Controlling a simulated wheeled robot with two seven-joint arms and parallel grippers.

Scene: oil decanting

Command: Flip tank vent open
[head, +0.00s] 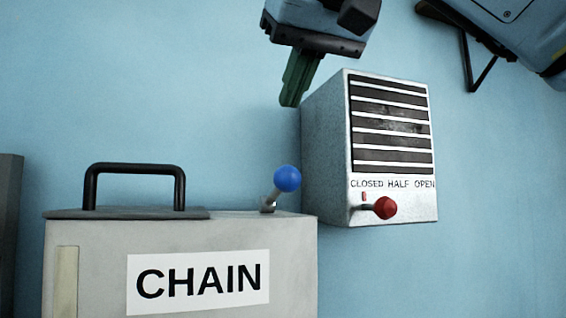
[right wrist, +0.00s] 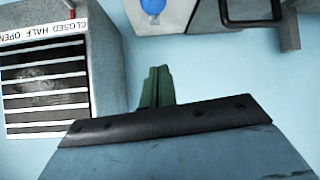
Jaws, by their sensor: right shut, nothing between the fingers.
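The grey tank labelled CHAIN (head: 82,270) stands at lower left in the head view. A short lever with a blue ball (head: 286,179) rises from its top right, tilted right. The blue ball also shows at the top of the right wrist view (right wrist: 153,6). My right gripper (head: 289,102) points down above the blue ball and left of the vent box, apart from both. Its green fingers are together and empty, also seen in the right wrist view (right wrist: 157,72). My left gripper is not in view.
A grey louvred box (head: 322,150) marked CLOSED HALF OPEN is on the wall right of the tank. Its red-knobbed lever (head: 385,208) points right, below the lettering. A black handle (head: 134,168) stands on the tank's lid. The blue wall left of my gripper is clear.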

